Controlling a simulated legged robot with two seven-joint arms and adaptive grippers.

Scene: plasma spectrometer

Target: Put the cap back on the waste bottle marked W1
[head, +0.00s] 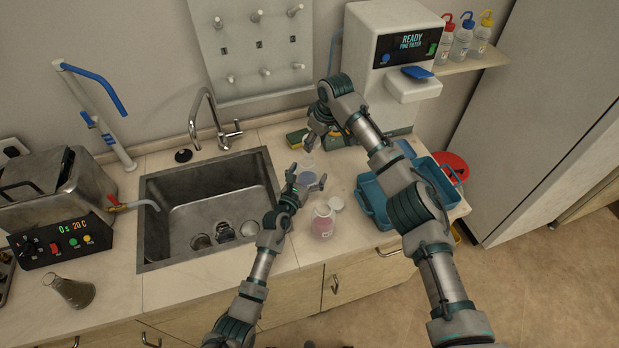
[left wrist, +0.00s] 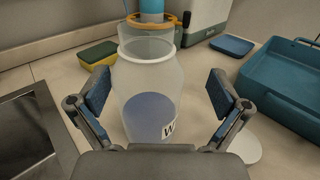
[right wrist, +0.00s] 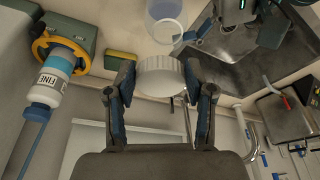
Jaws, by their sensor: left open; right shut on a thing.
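The translucent waste bottle (head: 307,162) stands upright and uncapped on the counter right of the sink, with bluish liquid inside. In the left wrist view the bottle (left wrist: 146,85) has a label starting with "W"; the rest is cut off. My left gripper (head: 308,183) is open, its fingers (left wrist: 157,97) on either side of the bottle, with gaps showing. My right gripper (head: 313,143) is above and beyond the bottle. In the right wrist view it is shut on a white ribbed cap (right wrist: 160,77), apart from the bottle mouth (right wrist: 165,18).
A bottle with pink liquid (head: 322,222) and a loose white cap (head: 337,203) stand close to my left gripper. A sponge (head: 297,137) lies behind. Blue trays (head: 374,203) are to the right; the sink (head: 160,222) is left.

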